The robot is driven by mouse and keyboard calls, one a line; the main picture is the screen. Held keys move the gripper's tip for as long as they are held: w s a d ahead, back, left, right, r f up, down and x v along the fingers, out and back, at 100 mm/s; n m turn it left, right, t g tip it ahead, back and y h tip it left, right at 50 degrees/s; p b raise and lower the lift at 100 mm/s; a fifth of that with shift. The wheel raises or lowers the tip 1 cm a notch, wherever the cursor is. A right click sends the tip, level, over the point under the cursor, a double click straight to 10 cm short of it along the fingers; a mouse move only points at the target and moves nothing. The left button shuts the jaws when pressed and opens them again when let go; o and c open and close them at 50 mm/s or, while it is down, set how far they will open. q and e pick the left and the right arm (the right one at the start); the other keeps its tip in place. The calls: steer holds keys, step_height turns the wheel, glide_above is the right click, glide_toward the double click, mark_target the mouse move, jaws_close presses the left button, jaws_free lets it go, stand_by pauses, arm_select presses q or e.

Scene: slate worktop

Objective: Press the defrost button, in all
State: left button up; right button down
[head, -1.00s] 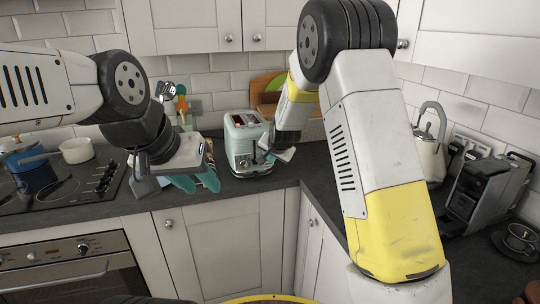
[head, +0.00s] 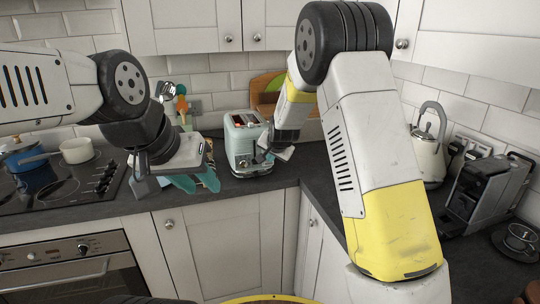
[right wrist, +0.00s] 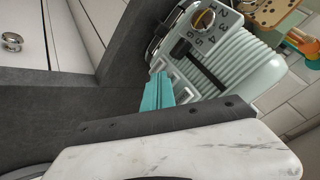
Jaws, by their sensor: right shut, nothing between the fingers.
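The mint-green toaster (head: 241,141) stands on the worktop near the back corner, with browned bread in its slots. In the right wrist view its front (right wrist: 221,57) shows a numbered dial (right wrist: 203,20), a dark lever slot and a row of pale buttons (right wrist: 182,77). I cannot read which is defrost. My right gripper (head: 268,158) is shut and empty at the toaster's front right. Its teal fingertips (right wrist: 158,90) are close beside the buttons; I cannot tell whether they touch.
The hob (head: 65,187) with a blue pot (head: 27,176) and a white saucepan (head: 77,150) is at left. A utensil holder and wooden boards (head: 268,96) stand behind the toaster. A cream kettle (head: 428,155), coffee machine (head: 478,195) and cup (head: 519,237) are at right.

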steer(key=shift+s, duration=0.1)
steer(key=shift+s+d, duration=0.25)
steer(key=shift+s, duration=0.45)
steer(key=shift+s, duration=0.1)
steer(key=s, duration=0.1)
steer(key=s+d, duration=0.1)
steer(key=s, duration=0.2)
steer(key=shift+s+d, duration=0.25)
steer(key=shift+d, duration=0.05)
stand_by(0.5)
steer(key=s+d+r+n+g, duration=0.1)
steer(key=s+d+r, duration=0.35)
steer(key=s, duration=0.35)
steer(key=s+d+r+n+y, duration=0.1)
steer(key=s+d+r, duration=0.2)
steer(key=s+r, duration=0.35)
steer(key=s+d+r+n+g, duration=0.1)
steer(key=s+d+r+n, duration=0.2)
steer(key=s, duration=0.5)
steer(key=s+d+r, duration=0.1)
steer(key=s+d, duration=0.2)
steer(key=s, duration=0.8)
steer(key=shift+s+r+h, duration=0.2)
steer(key=shift+r+h, duration=0.1)
steer(key=shift+h, duration=0.1)
